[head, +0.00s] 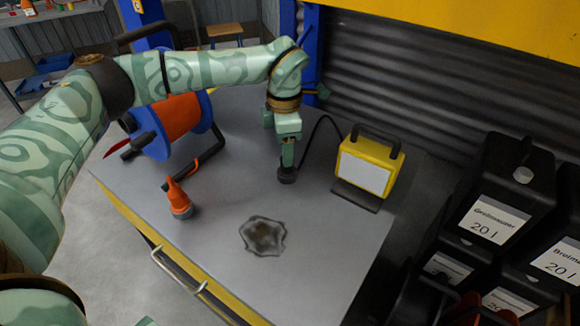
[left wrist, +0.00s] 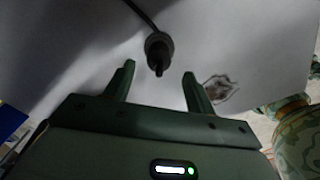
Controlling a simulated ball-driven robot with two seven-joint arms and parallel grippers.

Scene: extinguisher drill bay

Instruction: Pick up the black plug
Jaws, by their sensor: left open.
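The black plug (head: 287,178) stands on the grey workbench (head: 330,240), left of the yellow work lamp, with a black cable rising from it and curving to the lamp. My left gripper (head: 287,160) points down just above the plug and hides part of it in the head view. In the left wrist view, the plug (left wrist: 158,48) shows ahead of the gap between the two spread fingers of my left gripper (left wrist: 159,72). The fingers are open and empty. I cannot tell whether they touch the plug.
The yellow work lamp (head: 368,166) stands right of the plug. An orange connector (head: 178,200) stands at the left, near a blue-and-orange cable reel (head: 180,118). A dark stain (head: 265,236) marks the bench front, otherwise clear. Black canisters (head: 500,190) are at the right.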

